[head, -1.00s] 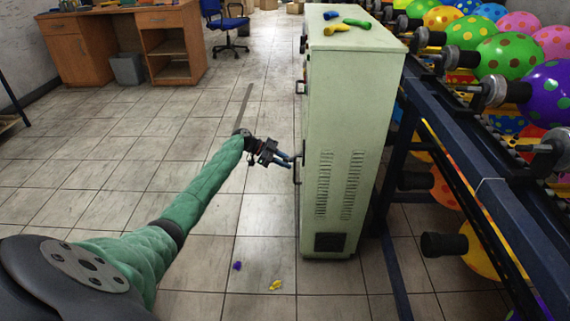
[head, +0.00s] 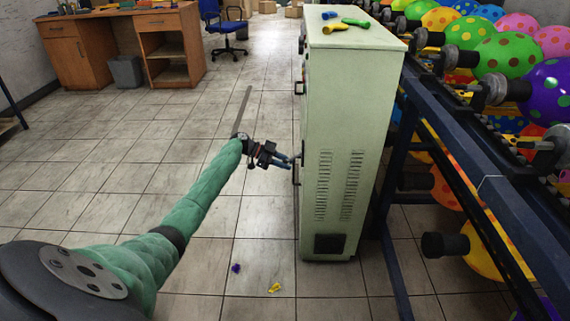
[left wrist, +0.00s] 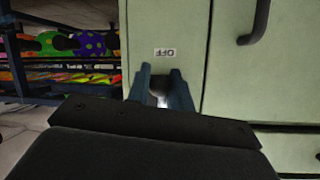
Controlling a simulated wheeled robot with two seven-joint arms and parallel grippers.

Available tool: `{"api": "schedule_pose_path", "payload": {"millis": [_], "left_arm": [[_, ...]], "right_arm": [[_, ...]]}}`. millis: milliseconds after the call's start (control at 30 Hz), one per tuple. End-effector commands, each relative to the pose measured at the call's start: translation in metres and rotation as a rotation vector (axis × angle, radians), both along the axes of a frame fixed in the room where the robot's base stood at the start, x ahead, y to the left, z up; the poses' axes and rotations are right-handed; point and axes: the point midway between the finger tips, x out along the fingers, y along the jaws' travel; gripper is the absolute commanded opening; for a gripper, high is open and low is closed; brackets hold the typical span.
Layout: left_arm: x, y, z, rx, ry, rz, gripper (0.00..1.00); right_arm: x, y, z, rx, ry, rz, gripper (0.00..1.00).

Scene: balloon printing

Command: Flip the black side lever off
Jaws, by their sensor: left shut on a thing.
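The pale green cabinet (head: 349,120) stands upright right of centre in the head view. My left gripper (head: 290,160) reaches its left face, with its blue fingers at a dark lever-like part (head: 297,174) there. In the left wrist view the two fingers (left wrist: 161,85) are close together against the cabinet front, just below an upside-down OFF label (left wrist: 165,52). They are shut on what appears to be the black side lever, which is mostly hidden between them. My right gripper is not in view.
A black handle (left wrist: 253,22) sits on the cabinet face beside the fingers. Balloons lie on the cabinet top, such as a yellow one (head: 335,28). A dark blue machine frame (head: 465,170) with balloons stands at right.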

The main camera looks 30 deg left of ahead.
Motion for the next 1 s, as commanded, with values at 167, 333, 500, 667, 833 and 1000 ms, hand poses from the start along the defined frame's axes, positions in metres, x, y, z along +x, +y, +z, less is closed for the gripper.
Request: {"api": "schedule_pose_path", "payload": {"millis": [167,333,500,667,833,1000], "left_arm": [[0.0,0.0,-0.001,0.001,0.001,0.001,0.0],[0.0,0.0,-0.001,0.001,0.001,0.001,0.38],[0.0,0.0,0.0,0.001,0.001,0.001,0.41],[0.0,0.001,0.0,0.0,0.0,0.0,0.41],[-0.004,0.008,0.003,0.001,0.001,0.001,0.41],[-0.012,0.027,0.012,0.001,0.001,0.003,0.41]], "right_arm": [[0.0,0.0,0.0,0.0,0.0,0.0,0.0],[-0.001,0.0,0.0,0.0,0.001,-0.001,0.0],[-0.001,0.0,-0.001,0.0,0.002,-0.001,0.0],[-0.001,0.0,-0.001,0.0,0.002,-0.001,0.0],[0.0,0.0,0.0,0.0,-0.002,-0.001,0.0],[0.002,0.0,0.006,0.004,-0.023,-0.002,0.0]]}}
